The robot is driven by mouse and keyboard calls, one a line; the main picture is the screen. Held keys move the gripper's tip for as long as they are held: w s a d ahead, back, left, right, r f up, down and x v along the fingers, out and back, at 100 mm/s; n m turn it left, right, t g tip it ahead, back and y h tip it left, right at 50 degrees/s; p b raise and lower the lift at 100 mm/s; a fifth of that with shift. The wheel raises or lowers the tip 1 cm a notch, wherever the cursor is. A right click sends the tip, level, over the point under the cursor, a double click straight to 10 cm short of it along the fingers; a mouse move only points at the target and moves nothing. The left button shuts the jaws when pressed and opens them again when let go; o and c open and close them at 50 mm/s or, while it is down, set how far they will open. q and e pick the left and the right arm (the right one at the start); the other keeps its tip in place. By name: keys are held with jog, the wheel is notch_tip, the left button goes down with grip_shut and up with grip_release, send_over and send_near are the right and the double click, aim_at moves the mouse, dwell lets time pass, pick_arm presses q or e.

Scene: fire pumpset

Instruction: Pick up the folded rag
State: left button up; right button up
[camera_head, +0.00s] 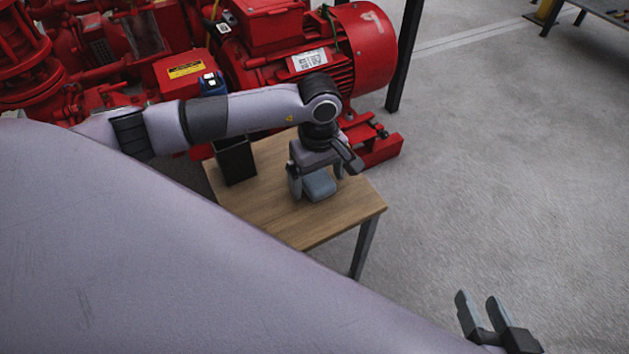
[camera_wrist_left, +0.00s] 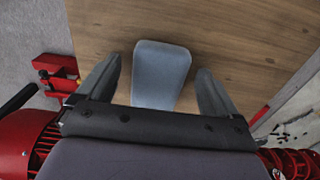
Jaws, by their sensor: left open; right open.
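The folded rag (camera_head: 319,185) is a small blue-grey block lying on the wooden table (camera_head: 265,215). In the left wrist view the rag (camera_wrist_left: 160,72) lies between the two open fingers, with a gap on each side. My left gripper (camera_head: 316,180) points down over the rag, its fingers on either side of it. The near part of the rag is hidden by the gripper body in the wrist view. My right gripper (camera_head: 482,308) is open and empty over the floor at the lower right, away from the table.
A black open-topped container (camera_head: 235,161) stands on the table left of the rag. A red motor and pump set (camera_head: 310,55) stands close behind the table. My pale arm covers much of the lower left. The grey floor (camera_head: 500,160) at right is clear.

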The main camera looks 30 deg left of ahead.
pick_arm(q)
jog(key=shift+f, duration=0.1)
jog(key=c, duration=0.9)
